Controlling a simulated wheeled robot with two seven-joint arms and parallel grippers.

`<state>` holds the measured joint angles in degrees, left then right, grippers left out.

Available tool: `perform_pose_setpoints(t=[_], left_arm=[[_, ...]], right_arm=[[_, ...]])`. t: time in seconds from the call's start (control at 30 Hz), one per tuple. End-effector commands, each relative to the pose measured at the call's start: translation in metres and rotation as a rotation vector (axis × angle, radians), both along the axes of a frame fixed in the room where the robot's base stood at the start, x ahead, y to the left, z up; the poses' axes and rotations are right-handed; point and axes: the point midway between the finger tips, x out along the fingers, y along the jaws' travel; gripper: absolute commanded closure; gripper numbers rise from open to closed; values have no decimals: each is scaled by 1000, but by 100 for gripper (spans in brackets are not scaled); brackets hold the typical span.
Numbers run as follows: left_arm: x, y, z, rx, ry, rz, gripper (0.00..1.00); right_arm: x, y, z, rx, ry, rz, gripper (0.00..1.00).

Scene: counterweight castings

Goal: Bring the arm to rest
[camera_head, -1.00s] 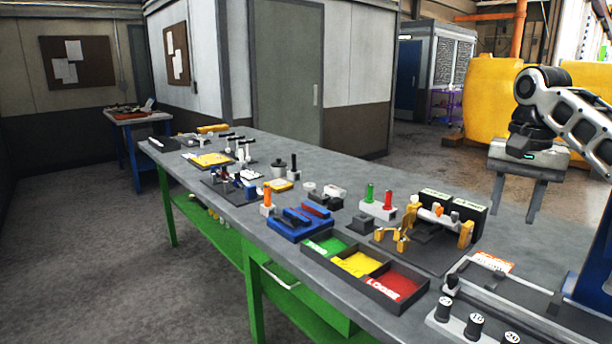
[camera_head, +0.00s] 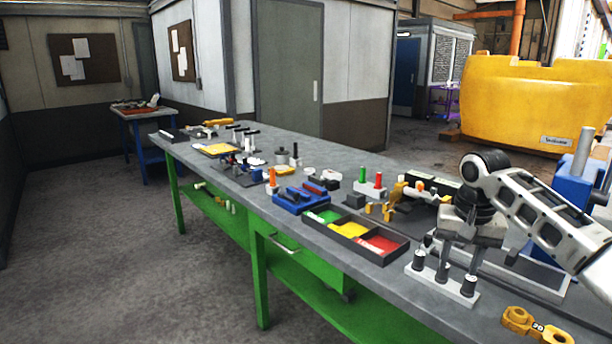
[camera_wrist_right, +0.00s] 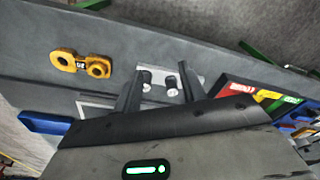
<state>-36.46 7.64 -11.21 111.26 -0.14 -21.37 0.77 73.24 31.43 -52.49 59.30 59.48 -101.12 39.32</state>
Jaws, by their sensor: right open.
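My right gripper (camera_head: 478,258) points down over the near right part of the grey workbench (camera_head: 345,270). Its two fingers are apart with nothing held between them; they also show in the wrist view (camera_wrist_right: 158,80). A pale rack with dark numbered pegs (camera_head: 440,287) stands just in front of it in the head view. In the wrist view the pegs (camera_wrist_right: 171,84) appear between the fingers, but farther away. A yellow casting marked 20 (camera_head: 537,326) lies on the bench near the front right; it is also in the wrist view (camera_wrist_right: 80,62). My left gripper is not in view.
A three-part tray (camera_head: 358,247) with green, yellow and red compartments sits left of the rack. A blue stand (camera_head: 575,183) rises behind my right arm. A blue fixture (camera_head: 300,198) and several small tools crowd the bench farther back.

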Motion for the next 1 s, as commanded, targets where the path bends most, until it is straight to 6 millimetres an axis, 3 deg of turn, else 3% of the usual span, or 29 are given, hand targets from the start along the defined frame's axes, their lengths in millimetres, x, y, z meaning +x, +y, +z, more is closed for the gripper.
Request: perform_pose_setpoints(t=[0.03, 0.17, 0.27, 0.4, 0.5, 0.7, 0.9, 1.0], left_arm=[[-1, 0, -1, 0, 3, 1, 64], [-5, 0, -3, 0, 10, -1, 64], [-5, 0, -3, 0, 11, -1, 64], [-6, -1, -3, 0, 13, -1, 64], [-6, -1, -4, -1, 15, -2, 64], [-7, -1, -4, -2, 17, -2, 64], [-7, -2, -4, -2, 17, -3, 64], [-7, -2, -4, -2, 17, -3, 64]], right_arm=[[-2, 13, -27, 5, -5, 45, 59], [-9, 51, -95, 32, -63, 178, 59], [-27, 89, -157, 76, -137, 297, 59], [-66, 137, -224, 149, -267, 421, 59], [-101, 162, -258, 189, -369, 475, 59], [-178, 181, -293, 198, -580, 510, 59], [-250, 162, -295, 85, -742, 514, 59], [-276, 149, -290, 18, -787, 525, 59]])
